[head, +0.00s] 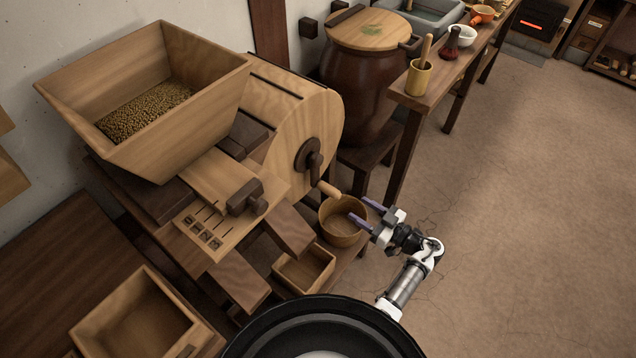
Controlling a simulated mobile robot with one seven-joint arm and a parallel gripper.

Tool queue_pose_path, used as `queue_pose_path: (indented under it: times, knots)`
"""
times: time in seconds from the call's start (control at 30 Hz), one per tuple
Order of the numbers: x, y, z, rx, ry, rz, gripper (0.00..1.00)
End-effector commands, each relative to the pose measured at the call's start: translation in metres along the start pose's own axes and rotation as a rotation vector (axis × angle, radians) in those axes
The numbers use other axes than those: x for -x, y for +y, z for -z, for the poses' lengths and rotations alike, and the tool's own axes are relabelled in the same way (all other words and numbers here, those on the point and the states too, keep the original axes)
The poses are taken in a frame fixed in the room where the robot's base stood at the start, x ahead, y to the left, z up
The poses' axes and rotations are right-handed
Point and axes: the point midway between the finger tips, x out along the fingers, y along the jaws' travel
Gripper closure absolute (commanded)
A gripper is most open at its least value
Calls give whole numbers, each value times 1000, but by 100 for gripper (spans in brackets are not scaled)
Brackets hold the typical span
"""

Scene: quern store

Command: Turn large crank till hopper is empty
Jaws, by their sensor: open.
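The wooden hopper (202,97) stands at the upper left and holds a layer of brown grain (145,110). The large crank (313,160) is dark, on the side of the rounded wooden drum housing (319,112). Its pale wooden handle (329,189) sticks out at the lower right of the crank arm. My gripper (362,211) is open and empty, with two purple-tipped fingers. In the picture it lies right of and a little below the handle, apart from it. The fingers point to the upper left and partly overlap the round bowl (343,235).
A small wooden box (304,268) sits left of the bowl. A larger empty wooden box (133,318) is at the lower left. A dark barrel (362,90) and a bench (447,76) with a cup, bottle and bowls stand behind. The floor (530,220) at right is clear.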

Motion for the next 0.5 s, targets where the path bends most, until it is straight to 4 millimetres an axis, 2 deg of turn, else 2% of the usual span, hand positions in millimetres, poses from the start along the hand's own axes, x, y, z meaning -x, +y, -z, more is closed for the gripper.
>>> queue_pose_path:
  times: [0.17, 0.5]
  knots:
    - [-8, -1, -3, -8, -3, 3, 49]
    - [-48, -1, -3, -3, -2, 4, 49]
